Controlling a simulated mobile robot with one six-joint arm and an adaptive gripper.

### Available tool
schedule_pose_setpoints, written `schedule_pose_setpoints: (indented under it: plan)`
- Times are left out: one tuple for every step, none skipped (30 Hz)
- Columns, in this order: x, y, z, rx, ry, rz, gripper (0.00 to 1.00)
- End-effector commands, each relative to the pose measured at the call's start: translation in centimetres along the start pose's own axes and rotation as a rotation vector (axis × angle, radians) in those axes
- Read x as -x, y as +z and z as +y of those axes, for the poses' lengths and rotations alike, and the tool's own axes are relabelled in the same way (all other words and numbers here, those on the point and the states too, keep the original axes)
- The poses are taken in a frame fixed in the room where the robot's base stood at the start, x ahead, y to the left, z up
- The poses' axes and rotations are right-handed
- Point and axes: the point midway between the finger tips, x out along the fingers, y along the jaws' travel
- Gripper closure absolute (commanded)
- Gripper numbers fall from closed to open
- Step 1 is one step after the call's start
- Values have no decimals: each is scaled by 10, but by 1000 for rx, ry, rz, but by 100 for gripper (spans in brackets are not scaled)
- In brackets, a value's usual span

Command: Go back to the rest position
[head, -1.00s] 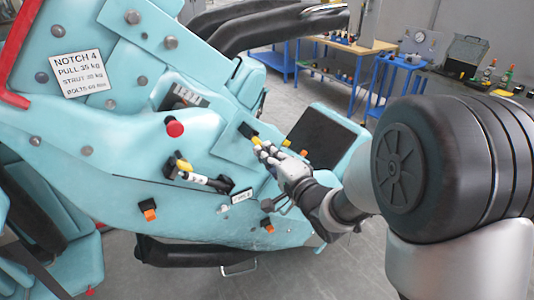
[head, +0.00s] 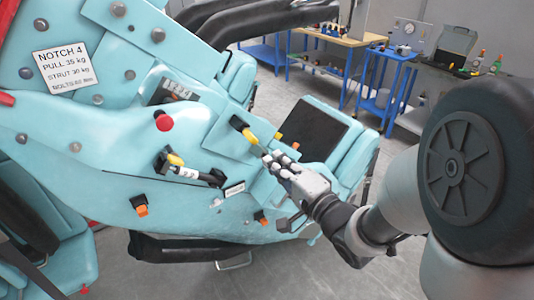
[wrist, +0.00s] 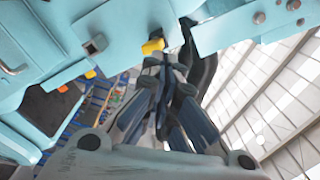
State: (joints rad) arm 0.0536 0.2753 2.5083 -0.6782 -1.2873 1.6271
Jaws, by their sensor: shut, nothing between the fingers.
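My gripper (head: 277,162) is shut and empty. In the head view it is in front of the teal coaster car, a little below and right of a yellow-tipped lever (head: 249,136) and apart from it as far as I can see. In the wrist view my gripper (wrist: 160,66) points toward a yellow part (wrist: 153,46), which shows just past the fingertips. The teal car (head: 110,150) fills the left and middle of the head view.
The car side carries a red knob (head: 164,122), a strut with a yellow end (head: 190,172) and orange tabs. Blue workbenches (head: 393,85) stand behind. Grey floor (head: 415,265) shows below my arm.

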Motion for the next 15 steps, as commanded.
schedule_pose_setpoints:
  plan:
    - [7,-1,0,1,-1,3,100]
    - [10,-1,0,1,-1,2,100]
    - [13,-1,0,0,0,2,100]
    - [15,0,0,0,0,1,100]
    - [16,0,0,0,0,1,100]
    - [17,0,0,1,0,1,100]
    - [18,0,0,3,1,2,100]
    - [18,-1,0,10,5,4,100]
    - [18,-3,-1,28,15,12,100]
    - [18,-5,0,50,30,20,100]
    - [19,-8,0,79,50,31,100]
    - [20,-14,0,128,83,51,100]
    - [22,-19,2,173,117,68,100]
    - [24,-25,2,222,156,87,100]
    - [30,-33,3,292,215,113,100]
